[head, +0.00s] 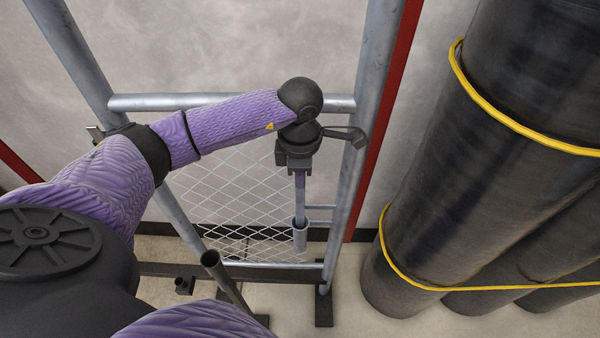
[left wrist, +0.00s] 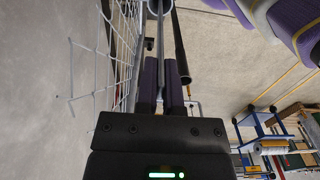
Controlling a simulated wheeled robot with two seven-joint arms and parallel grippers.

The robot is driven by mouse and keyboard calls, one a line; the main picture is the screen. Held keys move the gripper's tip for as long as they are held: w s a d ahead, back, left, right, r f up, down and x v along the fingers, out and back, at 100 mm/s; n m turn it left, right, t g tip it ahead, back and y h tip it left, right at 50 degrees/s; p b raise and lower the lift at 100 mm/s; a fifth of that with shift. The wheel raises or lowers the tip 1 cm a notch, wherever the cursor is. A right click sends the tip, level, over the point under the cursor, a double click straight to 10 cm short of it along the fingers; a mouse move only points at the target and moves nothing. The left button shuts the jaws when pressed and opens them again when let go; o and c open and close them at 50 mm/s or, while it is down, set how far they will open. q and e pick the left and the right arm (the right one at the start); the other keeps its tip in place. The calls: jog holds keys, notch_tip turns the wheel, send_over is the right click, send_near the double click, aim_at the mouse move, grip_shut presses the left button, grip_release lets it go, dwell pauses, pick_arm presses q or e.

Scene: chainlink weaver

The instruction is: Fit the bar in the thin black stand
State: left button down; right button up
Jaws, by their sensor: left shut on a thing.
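The thin black stand (head: 228,284) is a dark, open-topped tube in the lower middle of the head view. It also seems to show in the left wrist view (left wrist: 180,52). My left gripper (head: 299,184) points down, to the right of the stand's mouth and apart from it. Its purple fingers (left wrist: 161,85) are shut on the bar (left wrist: 160,45), a thin grey rod. Below the fingers, the bar runs down to an open-topped grey tube (head: 300,238) beside the metal frame. I cannot tell how deep its lower end sits there. My right gripper is out of view.
A galvanized frame (head: 352,175) with white wire mesh (head: 225,195) stands behind my left arm. Large black cylinders (head: 500,150) with yellow bands stand at the right. A short black socket (head: 184,285) sits left of the stand. Some floor is clear right of the frame.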

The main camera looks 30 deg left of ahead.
pick_arm(q)
notch_tip(320, 180, up, 16)
jog(key=p, duration=1.1)
jog(key=shift+r+p, duration=0.25)
jog(key=shift+p, duration=0.1)
jog(key=shift+f, duration=0.1)
